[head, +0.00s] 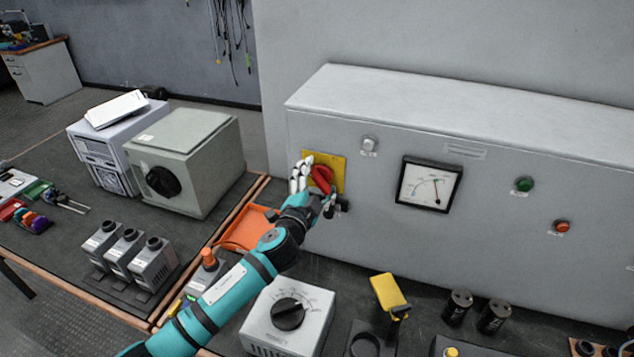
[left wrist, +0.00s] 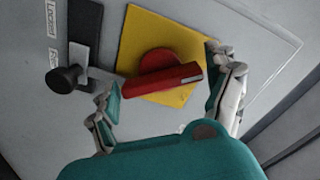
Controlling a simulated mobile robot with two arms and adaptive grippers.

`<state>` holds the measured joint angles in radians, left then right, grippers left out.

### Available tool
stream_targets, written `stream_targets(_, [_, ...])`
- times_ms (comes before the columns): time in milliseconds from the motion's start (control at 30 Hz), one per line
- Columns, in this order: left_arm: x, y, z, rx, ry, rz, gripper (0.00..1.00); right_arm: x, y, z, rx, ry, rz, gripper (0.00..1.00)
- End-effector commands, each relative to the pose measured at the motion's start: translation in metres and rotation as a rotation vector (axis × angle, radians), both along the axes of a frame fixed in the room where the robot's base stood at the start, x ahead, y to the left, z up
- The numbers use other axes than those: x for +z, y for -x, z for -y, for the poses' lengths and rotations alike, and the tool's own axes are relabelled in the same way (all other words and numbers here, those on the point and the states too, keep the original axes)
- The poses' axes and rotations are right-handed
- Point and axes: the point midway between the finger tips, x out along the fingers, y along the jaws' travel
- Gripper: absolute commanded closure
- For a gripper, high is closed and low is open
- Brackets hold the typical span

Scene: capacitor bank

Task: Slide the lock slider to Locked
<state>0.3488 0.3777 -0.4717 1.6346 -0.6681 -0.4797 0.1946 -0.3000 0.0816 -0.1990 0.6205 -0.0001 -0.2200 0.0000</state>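The lock slider is a black knob (left wrist: 65,80) on a dark track (left wrist: 85,25) beside the yellow plate (left wrist: 150,30) in the left wrist view. The knob appears towards the track's lower end there. Two white labels (left wrist: 50,18) flank the track; the upper looks like "Unlocked", the other is partly hidden. A red handle (left wrist: 178,80) sits on the yellow plate. My left gripper (left wrist: 160,68) is open, its fingers on either side of the red handle, one close to the slider knob. In the head view my left gripper (head: 314,178) is at the cabinet front. My right gripper is not in view.
The grey cabinet (head: 480,180) carries a dial meter (head: 429,185), a green button (head: 524,184) and a red one (head: 562,226). A yellow-topped part (head: 390,292) stands to the right.

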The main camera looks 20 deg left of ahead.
Motion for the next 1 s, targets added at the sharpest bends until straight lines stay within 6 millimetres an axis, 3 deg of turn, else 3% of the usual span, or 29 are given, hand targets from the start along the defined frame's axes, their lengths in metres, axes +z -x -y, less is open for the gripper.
stream_targets(33, [-0.0001,0.0001,0.0001,0.000,0.000,0.000,0.22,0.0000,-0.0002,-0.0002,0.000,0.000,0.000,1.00])
stream_targets(267, [-0.0003,0.0003,0.0001,0.000,0.000,0.000,0.51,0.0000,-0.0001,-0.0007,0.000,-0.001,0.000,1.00])
stream_targets(567, [-0.0013,0.0003,0.0006,0.000,0.146,-0.005,0.51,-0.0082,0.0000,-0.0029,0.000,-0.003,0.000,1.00])
stream_targets(833, [-0.0004,0.0003,0.0004,-0.001,0.156,-0.006,0.51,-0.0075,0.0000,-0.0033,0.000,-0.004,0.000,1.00])
stream_targets(867, [-0.0004,0.0003,0.0004,-0.001,0.156,-0.006,0.17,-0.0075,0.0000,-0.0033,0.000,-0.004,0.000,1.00])
stream_targets(1000, [-0.0004,0.0003,0.0003,0.000,0.154,-0.005,0.00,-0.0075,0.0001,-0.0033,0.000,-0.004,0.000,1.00])
